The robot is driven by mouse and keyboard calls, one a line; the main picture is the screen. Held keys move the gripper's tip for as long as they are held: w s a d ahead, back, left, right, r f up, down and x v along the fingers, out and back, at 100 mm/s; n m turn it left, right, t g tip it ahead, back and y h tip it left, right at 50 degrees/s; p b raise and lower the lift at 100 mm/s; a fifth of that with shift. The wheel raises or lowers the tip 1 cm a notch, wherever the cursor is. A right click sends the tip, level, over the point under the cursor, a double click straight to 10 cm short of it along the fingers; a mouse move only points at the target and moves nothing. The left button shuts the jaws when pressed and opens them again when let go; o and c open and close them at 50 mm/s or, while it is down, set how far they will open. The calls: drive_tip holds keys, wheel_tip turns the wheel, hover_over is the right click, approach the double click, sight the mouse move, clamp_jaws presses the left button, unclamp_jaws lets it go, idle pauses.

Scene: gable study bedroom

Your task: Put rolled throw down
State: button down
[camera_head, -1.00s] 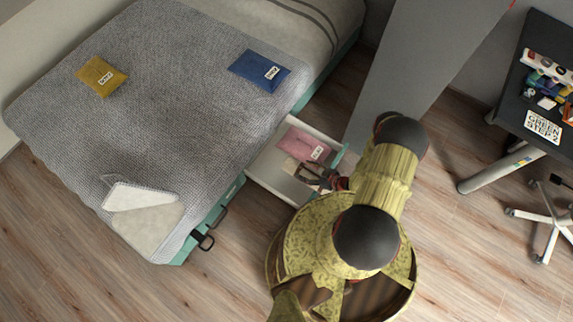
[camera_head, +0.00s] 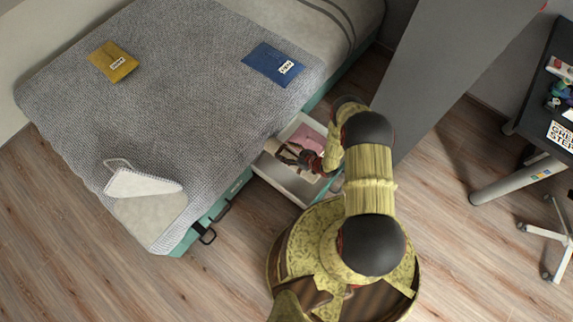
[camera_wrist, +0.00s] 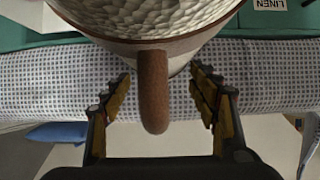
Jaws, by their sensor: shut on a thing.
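The held thing, which I take for the rolled throw (camera_wrist: 150,20), fills the top of the wrist view. It is cream and textured, with a brown rim and a brown loop handle (camera_wrist: 153,92). My gripper (camera_wrist: 159,76) has one finger on each side of it, around the handle; the exact contact is hidden. In the head view my gripper (camera_head: 304,158) is over the open drawer (camera_head: 291,186), with a pale shape beside it. Whether the throw touches the drawer floor cannot be told.
A pink labelled packet (camera_head: 313,138) lies in the drawer. A grey panel (camera_head: 440,65) and desk stand right. Floor is open at lower left.

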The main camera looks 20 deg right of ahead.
wheel_tip(320, 180, down, 16)
drive_tip(key=b, duration=0.6)
drive_tip(key=shift+r, duration=0.3)
drive_tip(key=c, duration=0.6)
unclamp_jaws()
drive_tip(key=shift+c, duration=0.2)
drive_tip(key=shift+o, duration=0.3)
